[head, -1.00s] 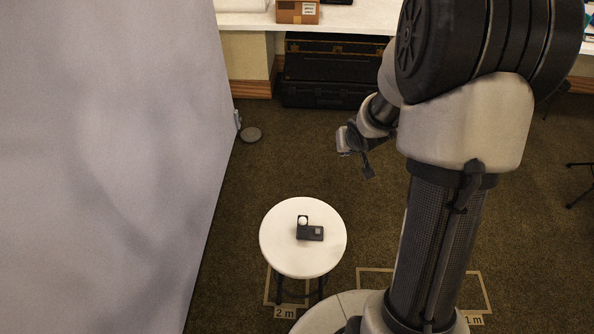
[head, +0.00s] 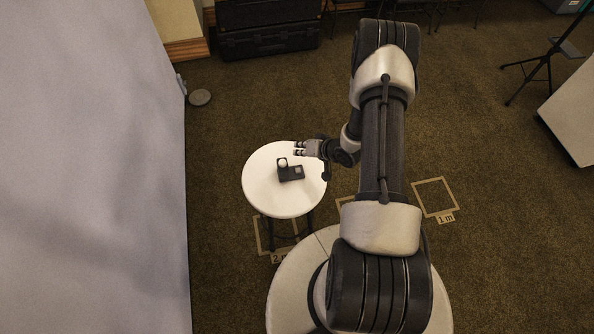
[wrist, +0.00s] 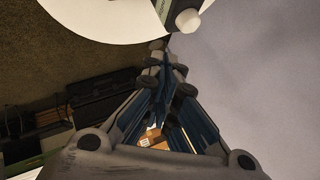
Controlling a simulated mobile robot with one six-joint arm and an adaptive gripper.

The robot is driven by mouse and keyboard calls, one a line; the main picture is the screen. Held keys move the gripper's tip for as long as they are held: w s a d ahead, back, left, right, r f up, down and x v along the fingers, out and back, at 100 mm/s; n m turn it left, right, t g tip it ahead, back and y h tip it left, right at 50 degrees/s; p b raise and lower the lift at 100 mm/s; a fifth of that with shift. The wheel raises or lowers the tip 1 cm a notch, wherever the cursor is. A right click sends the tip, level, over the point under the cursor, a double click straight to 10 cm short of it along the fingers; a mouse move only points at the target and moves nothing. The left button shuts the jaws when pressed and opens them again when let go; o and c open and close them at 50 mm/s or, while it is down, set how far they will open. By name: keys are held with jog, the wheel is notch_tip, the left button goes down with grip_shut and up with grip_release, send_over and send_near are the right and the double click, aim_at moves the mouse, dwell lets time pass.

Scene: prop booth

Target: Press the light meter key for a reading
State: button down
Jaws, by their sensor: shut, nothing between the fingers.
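The light meter (head: 287,174) is a small dark device with a white dome (head: 282,162) and a pale square (head: 299,170) on its top. It lies on the round white stool (head: 262,196). I cannot make out which part is the key. My gripper (head: 298,149) is shut and empty over the stool's far right part, just beyond the meter in the head view and apart from it. In the wrist view the shut fingertips (wrist: 165,52) point toward the stool (wrist: 85,18), with the meter's dome (wrist: 187,20) just past them. Most of the meter is cut off there.
A large pale grey backdrop (head: 90,170) stands close to the stool's left. Taped squares (head: 434,197) mark the brown carpet. Black cases (head: 268,40) stand at the back. A tripod stand (head: 545,65) and a pale panel (head: 572,115) are at the right.

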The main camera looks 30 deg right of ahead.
aim_at(300, 169)
jog(key=shift+f, duration=0.1)
notch_tip(300, 169, down, 9)
jog(key=b, duration=0.7)
jog(key=shift+r, duration=0.2)
dwell(1.2)
jog(key=shift+f, duration=0.4)
jog(key=shift+f+b, duration=0.45)
jog(key=shift+b, duration=0.15)
dwell(0.3)
jog(key=shift+r, duration=0.1)
jog(key=shift+r+p, duration=0.7)
jog(key=shift+r, duration=0.05)
jog(key=shift+r+p, duration=1.95)
jog(key=shift+r, duration=0.6)
